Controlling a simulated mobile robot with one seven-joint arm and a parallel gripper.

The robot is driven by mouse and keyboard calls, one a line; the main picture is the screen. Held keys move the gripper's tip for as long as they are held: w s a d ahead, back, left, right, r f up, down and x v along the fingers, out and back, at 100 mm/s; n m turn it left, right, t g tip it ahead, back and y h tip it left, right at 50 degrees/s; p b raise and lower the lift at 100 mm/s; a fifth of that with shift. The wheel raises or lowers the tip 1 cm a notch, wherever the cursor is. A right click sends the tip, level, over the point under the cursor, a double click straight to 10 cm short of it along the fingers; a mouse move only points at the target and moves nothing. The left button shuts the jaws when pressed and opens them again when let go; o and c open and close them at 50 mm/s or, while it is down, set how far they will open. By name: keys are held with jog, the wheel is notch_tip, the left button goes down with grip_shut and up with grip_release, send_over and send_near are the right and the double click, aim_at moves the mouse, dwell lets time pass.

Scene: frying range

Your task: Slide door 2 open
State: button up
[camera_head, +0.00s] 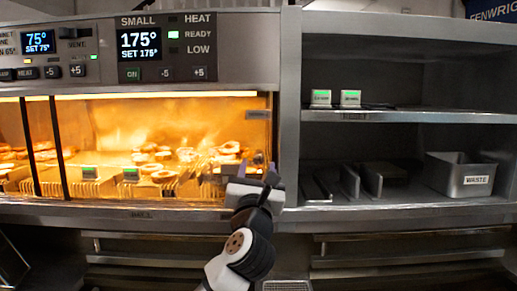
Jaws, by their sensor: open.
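The heated cabinet (150,110) glows orange at the left behind a clear front. Dark upright bars (60,148) at its left look like door edges. I cannot read a number on any door, so I cannot tell for certain which is door 2. A small grey plate (258,114) is at the upper right of the front. My gripper (258,166) is open at the cabinet's lower right corner, close to the front. Its fingertips are small and partly hidden by the hand, and I cannot tell whether they touch the door.
Trays of food (160,175) with green-lit tags lie inside the cabinet. A steel post (289,100) stands just right of my gripper. Shelves at the right hold two small tagged boxes (350,98), dark upright pieces (350,180) and a WASTE bin (460,180). A ledge (400,213) runs below.

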aim_at(258, 162)
jog(key=shift+p+x, duration=0.75)
jog(key=shift+x, duration=1.5)
grip_shut()
